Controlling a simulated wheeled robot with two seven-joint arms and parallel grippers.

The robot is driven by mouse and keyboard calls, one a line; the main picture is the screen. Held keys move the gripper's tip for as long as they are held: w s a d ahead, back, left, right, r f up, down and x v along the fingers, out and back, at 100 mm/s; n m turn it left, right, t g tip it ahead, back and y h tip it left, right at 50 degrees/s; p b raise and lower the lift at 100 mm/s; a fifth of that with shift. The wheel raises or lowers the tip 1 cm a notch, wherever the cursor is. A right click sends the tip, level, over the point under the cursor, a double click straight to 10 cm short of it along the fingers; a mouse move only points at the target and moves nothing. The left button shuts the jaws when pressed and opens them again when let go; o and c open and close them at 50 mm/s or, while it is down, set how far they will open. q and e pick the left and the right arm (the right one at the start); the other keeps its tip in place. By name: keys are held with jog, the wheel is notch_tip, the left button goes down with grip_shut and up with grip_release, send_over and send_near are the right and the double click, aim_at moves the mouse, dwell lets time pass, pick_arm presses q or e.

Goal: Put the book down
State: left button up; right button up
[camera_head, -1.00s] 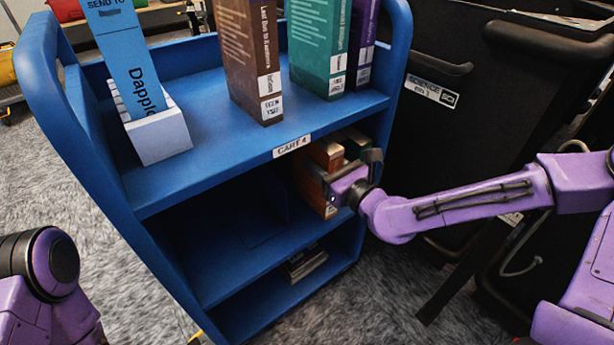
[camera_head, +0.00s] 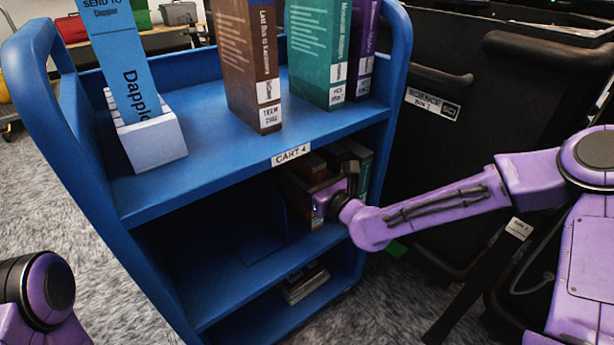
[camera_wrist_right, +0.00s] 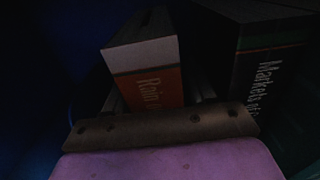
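An orange book (camera_wrist_right: 148,85) with a pale top and the word "Rain" stands on the cart's middle shelf, dim in shadow. In the head view, my right gripper (camera_head: 322,197) is at that shelf's right end and covers much of the book. In the right wrist view, the book stands between the dim fingers. Whether they press on it is too dark to tell. A dark green book marked "Markets" (camera_wrist_right: 265,95) stands to its right. The blue cart (camera_head: 215,185) carries a "CART 4" label. My left gripper is out of view; only part of that arm shows.
On the top shelf stand brown (camera_head: 248,65), teal (camera_head: 318,55) and purple (camera_head: 363,45) books, and a white holder (camera_head: 152,140) with a blue "Dapple" slip. Several items lie on the bottom shelf (camera_head: 303,283). A black cart (camera_head: 470,130) stands close on the right.

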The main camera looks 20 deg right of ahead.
jog(key=shift+r, duration=0.15)
jog(key=shift+s+d, duration=0.1)
jog(key=shift+s, duration=0.2)
jog(key=p+v, duration=0.5)
jog(key=v, duration=0.6)
jog(key=s+d+f+n+g+h, duration=0.15)
jog(key=s+f+n+g, duration=0.35)
jog(key=f, duration=0.6)
jog(key=s+d+f+n+g+h, duration=0.1)
jog(key=s+f+n+g+h, duration=0.25)
jog(key=s+f+n, duration=0.55)
jog(key=s+d+f+n+g+h, duration=0.4)
jog(key=s+d+f+n+g, duration=0.1)
jog(key=s+f+n, duration=0.5)
jog(key=shift+s+d+f+n+h, duration=0.35)
jog(key=shift+s+d+n, duration=0.25)
jog(key=shift+s+d, duration=0.4)
jog(key=shift+a, duration=0.1)
